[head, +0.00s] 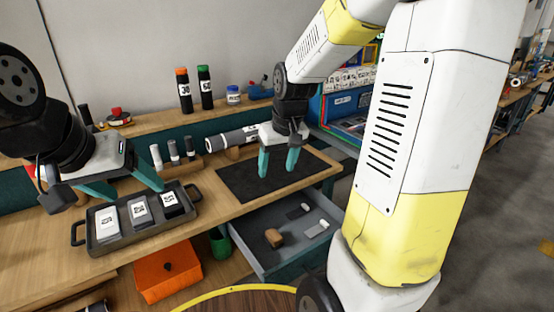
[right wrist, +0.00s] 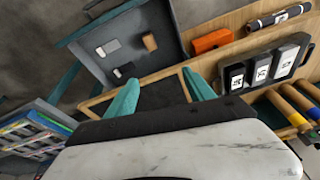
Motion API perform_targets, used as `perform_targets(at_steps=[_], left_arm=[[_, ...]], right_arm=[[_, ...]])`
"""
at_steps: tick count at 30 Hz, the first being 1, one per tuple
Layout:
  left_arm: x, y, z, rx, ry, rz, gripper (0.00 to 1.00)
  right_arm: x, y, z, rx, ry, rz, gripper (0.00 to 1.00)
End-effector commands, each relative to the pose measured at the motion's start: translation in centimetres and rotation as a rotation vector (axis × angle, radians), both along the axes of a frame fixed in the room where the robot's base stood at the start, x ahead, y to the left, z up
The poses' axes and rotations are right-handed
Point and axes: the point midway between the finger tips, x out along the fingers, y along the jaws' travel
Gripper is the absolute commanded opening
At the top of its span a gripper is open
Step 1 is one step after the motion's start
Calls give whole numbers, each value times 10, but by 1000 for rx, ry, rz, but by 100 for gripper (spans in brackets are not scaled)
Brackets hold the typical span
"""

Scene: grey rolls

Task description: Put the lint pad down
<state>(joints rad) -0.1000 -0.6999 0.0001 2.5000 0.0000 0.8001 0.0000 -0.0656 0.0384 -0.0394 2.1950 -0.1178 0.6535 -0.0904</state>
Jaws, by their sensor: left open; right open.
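Two small grey-and-white pads, one (head: 298,211) further back and one (head: 317,229) nearer the right side, lie in the open drawer (head: 262,262). A small brown block (head: 273,238) lies left of them. I cannot tell which thing is the lint pad. My right gripper (head: 277,174) is open and empty over the dark mat (head: 232,184); in the right wrist view its teal fingers (right wrist: 160,82) are apart with nothing between them. My left gripper (head: 140,194) is open and empty above the dark tray (head: 152,233).
The tray holds several labelled packs (head: 140,209). A grey roll (head: 232,138) lies behind the mat, and bottles (head: 205,88) stand on the back shelf. An orange box (head: 167,270) and a green cup (head: 219,243) are below the bench. My right arm hides much of the right.

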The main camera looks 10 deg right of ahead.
Motion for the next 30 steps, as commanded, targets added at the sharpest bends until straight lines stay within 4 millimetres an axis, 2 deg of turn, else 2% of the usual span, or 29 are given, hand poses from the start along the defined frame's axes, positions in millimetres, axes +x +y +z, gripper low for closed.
perform_targets(at_steps=[1, 6, 12, 15, 20, 30], left_arm=[[0, 0, 0, 0, 0, 0, 70], [0, 0, 0, 0, 0, 0, 70], [0, 0, 0, 0, 0, 0, 70], [0, 0, 0, 0, 0, 0, 70], [0, 0, 0, 0, 0, 0, 70], [0, 0, 0, 0, 0, 0, 70]], right_arm=[[-16, 1, 22, 16, -36, -14, 62], [-73, 6, 71, 69, -129, -58, 62], [-133, 11, 99, 124, -219, -94, 62], [-152, 13, 104, 143, -247, -104, 62], [-165, 15, 106, 156, -263, -111, 62], [-166, 15, 106, 157, -265, -112, 62]])
